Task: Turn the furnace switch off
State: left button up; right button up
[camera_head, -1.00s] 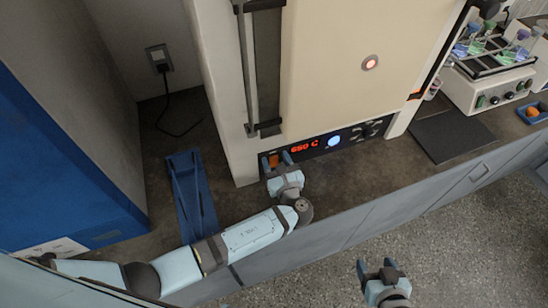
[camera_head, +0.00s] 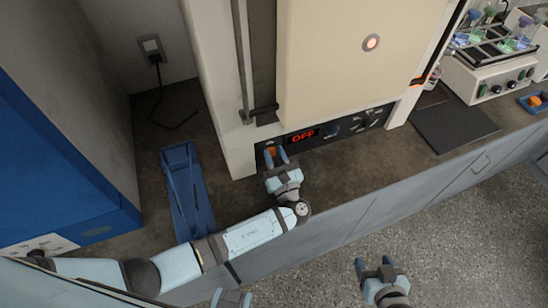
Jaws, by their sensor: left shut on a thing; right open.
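The furnace (camera_head: 335,60) is a tall cream cabinet standing on the counter. Its black front panel has a display (camera_head: 303,136) that reads OFF in red. The orange furnace switch (camera_head: 270,152) is at the left end of this panel. My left gripper (camera_head: 276,155) is at the switch, its fingers on either side of it and shut on it. The fingers partly hide the switch. My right gripper (camera_head: 376,265) is open and empty, low in the view over the floor, away from the furnace.
A blue stand (camera_head: 186,190) lies on the counter left of the furnace. A dark mat (camera_head: 455,130) and a white shaker with tubes (camera_head: 485,80) are to the right. A wall outlet with a black cable (camera_head: 152,48) is at the back left.

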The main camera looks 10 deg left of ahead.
pick_arm(q)
jog(key=o, duration=0.9)
jog(key=shift+w, duration=0.1)
jog(key=b+v, duration=0.1)
jog(key=v, duration=0.6)
jog(key=shift+s+d, duration=0.1)
jog(key=shift+s, duration=0.15)
